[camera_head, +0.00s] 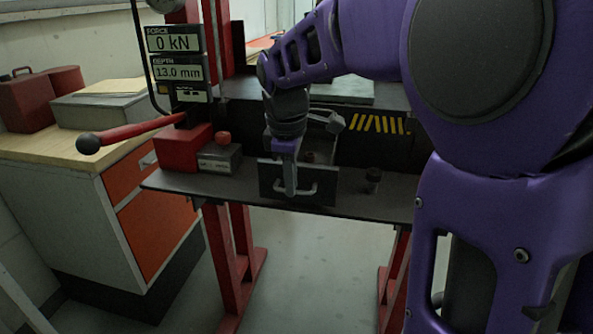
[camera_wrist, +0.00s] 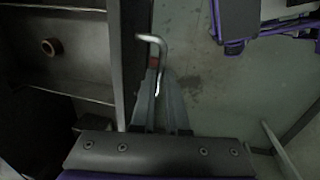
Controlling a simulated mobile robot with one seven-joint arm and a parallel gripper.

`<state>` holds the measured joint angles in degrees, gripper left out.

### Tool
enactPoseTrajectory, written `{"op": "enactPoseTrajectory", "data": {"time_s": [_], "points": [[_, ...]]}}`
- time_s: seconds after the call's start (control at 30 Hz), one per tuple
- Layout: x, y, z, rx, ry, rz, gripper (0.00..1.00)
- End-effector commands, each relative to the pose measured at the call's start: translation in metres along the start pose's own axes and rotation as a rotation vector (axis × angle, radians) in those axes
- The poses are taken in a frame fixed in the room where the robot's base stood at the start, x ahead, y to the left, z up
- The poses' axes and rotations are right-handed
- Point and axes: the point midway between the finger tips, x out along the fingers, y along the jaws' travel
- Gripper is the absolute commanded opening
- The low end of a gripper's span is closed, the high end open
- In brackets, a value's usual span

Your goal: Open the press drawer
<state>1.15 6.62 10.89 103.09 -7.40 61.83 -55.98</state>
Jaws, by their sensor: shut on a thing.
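My gripper (camera_head: 291,190) reaches down in front of the panel and is shut on the handle. In the wrist view, my gripper's fingers (camera_wrist: 158,88) close around one end of the handle (camera_wrist: 152,38). The open drawer (camera_wrist: 60,75) lies to the left there, with a small brown ring (camera_wrist: 51,47) inside.
The red lever with a black ball (camera_head: 90,144) juts out left of the press. A small dark part (camera_head: 373,178) stands on the grey table (camera_head: 395,207) right of the drawer. A cabinet with orange drawers (camera_head: 155,228) stands at left. Bare floor (camera_head: 310,270) lies below and in front.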

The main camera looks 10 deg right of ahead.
Motion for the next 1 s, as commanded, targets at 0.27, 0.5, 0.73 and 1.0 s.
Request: {"op": "enactPoseTrajectory", "data": {"time_s": [0.27,0.5,0.73,1.0], "points": [[-0.005,-0.027,-0.001,0.0,0.001,0.001,0.0],[-0.006,-0.031,-0.001,0.0,0.001,0.0,0.0],[-0.006,-0.031,-0.001,0.0,0.002,0.0,0.0],[-0.006,-0.031,-0.001,0.0,0.001,0.0,0.42]]}}
